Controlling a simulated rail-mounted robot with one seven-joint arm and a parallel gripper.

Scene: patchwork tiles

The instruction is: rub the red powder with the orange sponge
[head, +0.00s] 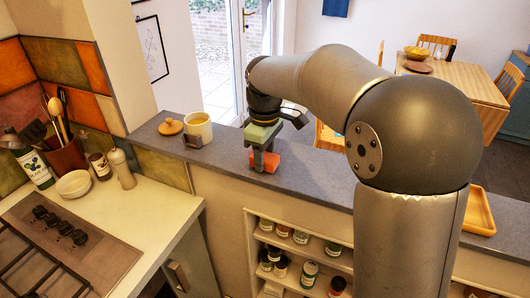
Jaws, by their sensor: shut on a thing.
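In the head view, my gripper (262,163) points down over the grey ledge (226,150), left of the picture's middle. Its fingers are shut on the orange sponge (270,162), a small orange-red block low at the fingertips. The sponge is at or just above the ledge top; I cannot tell whether it touches. I cannot make out the red powder; the sponge, the gripper or my arm may hide it.
An orange tray (479,212) lies at the right, beyond my arm. Shelves with several jars (309,270) are below. The ledge between pot and sponge looks clear.

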